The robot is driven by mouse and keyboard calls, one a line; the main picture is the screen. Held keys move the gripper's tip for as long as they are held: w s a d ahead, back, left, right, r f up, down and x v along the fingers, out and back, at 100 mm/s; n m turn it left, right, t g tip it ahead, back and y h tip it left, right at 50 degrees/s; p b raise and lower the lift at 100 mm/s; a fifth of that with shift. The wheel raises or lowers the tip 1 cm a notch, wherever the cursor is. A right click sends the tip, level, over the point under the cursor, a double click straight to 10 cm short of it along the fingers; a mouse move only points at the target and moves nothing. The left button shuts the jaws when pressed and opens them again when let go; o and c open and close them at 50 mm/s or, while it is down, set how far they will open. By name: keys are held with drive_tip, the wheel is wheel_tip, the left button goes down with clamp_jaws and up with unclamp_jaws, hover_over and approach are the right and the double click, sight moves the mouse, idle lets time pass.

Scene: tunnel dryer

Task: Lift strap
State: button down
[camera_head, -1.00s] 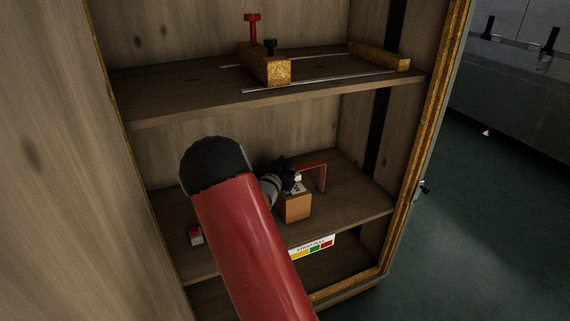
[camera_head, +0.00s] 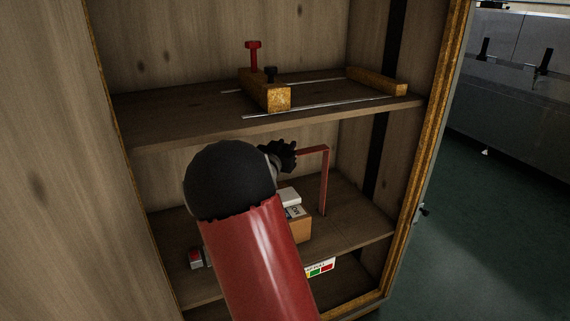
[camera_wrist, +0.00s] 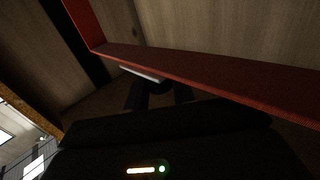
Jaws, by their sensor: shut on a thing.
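The red strap (camera_head: 325,175) is bent into a near right angle above the middle shelf. Its upright leg runs down to the shelf behind the box, and its top part runs left to my gripper (camera_head: 284,155). My gripper is shut on the left end of that top part, above the box. In the wrist view the strap (camera_wrist: 215,76) crosses the upper half as a broad red band. The dark jaws (camera_wrist: 157,95) are below it, and their contact with it is hard to make out.
An orange-brown box (camera_head: 301,230) with white items on top stands on the middle shelf (camera_head: 350,215). The upper shelf (camera_head: 180,108) hangs close above my gripper and carries wooden blocks and a red knob (camera_head: 252,50). A small red-and-white object (camera_head: 196,258) is at left.

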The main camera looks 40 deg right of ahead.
drive_tip(key=shift+r, duration=0.35)
drive_tip(key=c, duration=1.3)
unclamp_jaws()
drive_tip(key=shift+f, duration=0.1)
drive_tip(key=shift+o, duration=0.2)
drive_tip(key=v, duration=0.8)
